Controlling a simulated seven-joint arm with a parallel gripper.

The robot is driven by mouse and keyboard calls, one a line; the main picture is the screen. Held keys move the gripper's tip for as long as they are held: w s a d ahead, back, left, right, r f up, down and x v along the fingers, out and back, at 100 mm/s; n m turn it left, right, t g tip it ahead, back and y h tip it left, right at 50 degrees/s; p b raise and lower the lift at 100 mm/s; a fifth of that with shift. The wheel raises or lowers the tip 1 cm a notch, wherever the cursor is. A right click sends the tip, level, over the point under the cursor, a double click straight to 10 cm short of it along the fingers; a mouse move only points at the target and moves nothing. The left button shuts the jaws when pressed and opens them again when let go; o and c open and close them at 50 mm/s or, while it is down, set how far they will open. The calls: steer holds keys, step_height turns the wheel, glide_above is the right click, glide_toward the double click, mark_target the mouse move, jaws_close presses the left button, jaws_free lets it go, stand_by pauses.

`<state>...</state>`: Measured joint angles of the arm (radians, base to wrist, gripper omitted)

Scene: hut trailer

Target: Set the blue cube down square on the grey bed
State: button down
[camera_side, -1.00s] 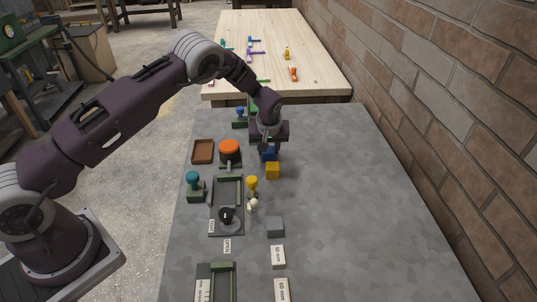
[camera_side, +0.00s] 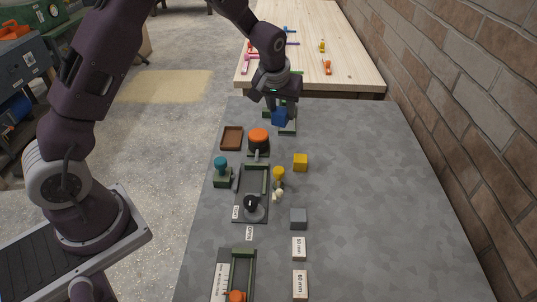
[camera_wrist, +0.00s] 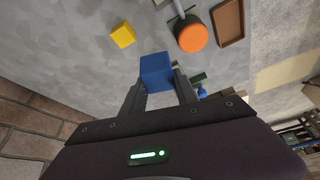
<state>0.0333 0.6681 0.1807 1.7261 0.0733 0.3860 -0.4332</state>
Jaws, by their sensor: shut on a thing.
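My gripper (camera_side: 279,104) is shut on the blue cube (camera_side: 280,117) and holds it near the back of the table. In the wrist view the blue cube (camera_wrist: 156,70) sits between the two fingertips (camera_wrist: 158,88). In the side view the cube overlaps a green-edged fixture (camera_side: 288,128); its height above that cannot be told. Another dark grey bed with a green rim (camera_side: 253,181) lies in the middle of the table, with a black-knobbed part at its near end. I cannot tell which bed is meant.
A yellow cube (camera_side: 300,162) and a grey cube (camera_side: 298,218) stand on the table. An orange-topped part (camera_side: 258,137), a brown tray (camera_side: 231,138), a teal-knobbed part (camera_side: 221,170) and white labelled blocks (camera_side: 299,249) are around. The table's right side is clear.

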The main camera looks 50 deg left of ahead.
steer(key=s+d+r+m+h, duration=0.25)
steer(key=s+r+m, duration=0.25)
steer(key=s, duration=0.6)
steer(key=w+d+f+m+h, duration=0.1)
steer(key=d+f+m, duration=0.2)
steer(key=d, duration=0.4)
steer(key=w+d+f+m+g+h, duration=0.1)
steer(key=d+f+m, duration=0.2)
steer(key=d, duration=0.4)
steer(key=w+d+f+m+h, duration=0.1)
steer(key=d+f+m, duration=0.2)
steer(key=d, duration=0.4)
steer(key=f, duration=0.9)
steer(key=shift+s+d+f, duration=0.3)
steer(key=shift+f, duration=0.35)
steer(key=shift+f, duration=0.15)
steer(key=c, duration=0.9)
jaws_free()
steer(key=shift+c, duration=0.2)
steer(key=v, duration=1.2)
steer(key=shift+r, duration=0.3)
